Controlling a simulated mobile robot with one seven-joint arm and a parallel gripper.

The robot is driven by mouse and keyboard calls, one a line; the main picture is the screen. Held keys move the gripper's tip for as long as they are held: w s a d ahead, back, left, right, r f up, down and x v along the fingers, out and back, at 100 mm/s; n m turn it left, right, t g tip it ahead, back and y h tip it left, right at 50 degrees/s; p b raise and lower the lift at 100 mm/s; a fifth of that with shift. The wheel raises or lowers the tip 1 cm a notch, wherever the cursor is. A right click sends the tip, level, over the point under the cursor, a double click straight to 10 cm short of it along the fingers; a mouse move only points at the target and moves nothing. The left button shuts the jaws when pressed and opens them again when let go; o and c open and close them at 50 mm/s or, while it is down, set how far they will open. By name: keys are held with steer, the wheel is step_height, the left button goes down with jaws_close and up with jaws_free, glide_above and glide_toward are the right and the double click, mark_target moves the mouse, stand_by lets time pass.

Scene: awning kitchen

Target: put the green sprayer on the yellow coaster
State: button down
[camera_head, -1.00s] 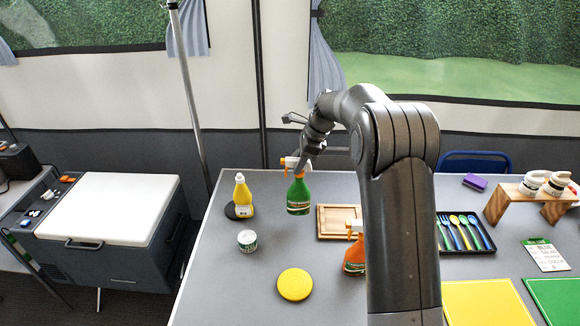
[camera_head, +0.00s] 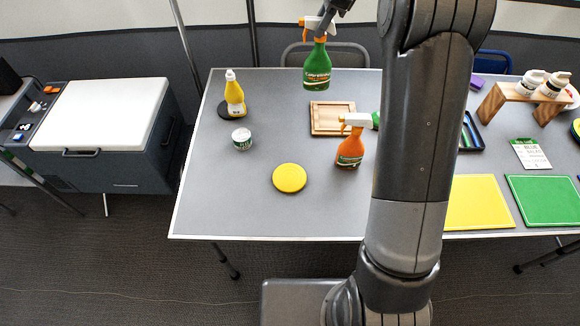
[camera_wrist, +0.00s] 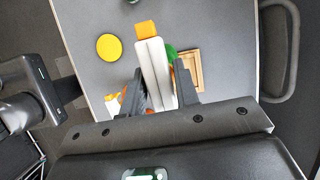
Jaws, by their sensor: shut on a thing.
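The green sprayer (camera_head: 317,68), with a white and orange head, hangs upright from my gripper (camera_head: 330,14), above the back edge of the table. In the wrist view my gripper (camera_wrist: 158,95) is shut on the sprayer's white head (camera_wrist: 153,68). The yellow coaster (camera_head: 289,178) lies flat and empty on the table, nearer the front and left of the sprayer. It also shows in the wrist view (camera_wrist: 109,47).
An orange sprayer (camera_head: 350,150) stands right of the coaster. A wooden board (camera_head: 332,118) lies behind it. A small tin (camera_head: 241,139) and a yellow bottle (camera_head: 234,95) stand on the left. The table around the coaster is clear.

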step_height(320, 180, up, 6)
steer(key=shift+r, duration=0.1)
steer(key=shift+s+d+r, duration=0.15)
steer(key=shift+s, duration=0.35)
steer(key=s+d+n+g, duration=0.1)
steer(key=s+d+n, duration=0.1)
steer(key=s, duration=1)
steer(key=s+d+n+g, duration=0.1)
steer(key=s+d+n, duration=0.1)
steer(key=s, duration=1)
step_height(320, 180, down, 11)
steer(key=w+a+f, duration=0.2)
steer(key=a+f, duration=0.9)
steer(key=shift+w+a+f, duration=0.2)
steer(key=shift+w+a, duration=0.1)
steer(key=shift+f, duration=0.1)
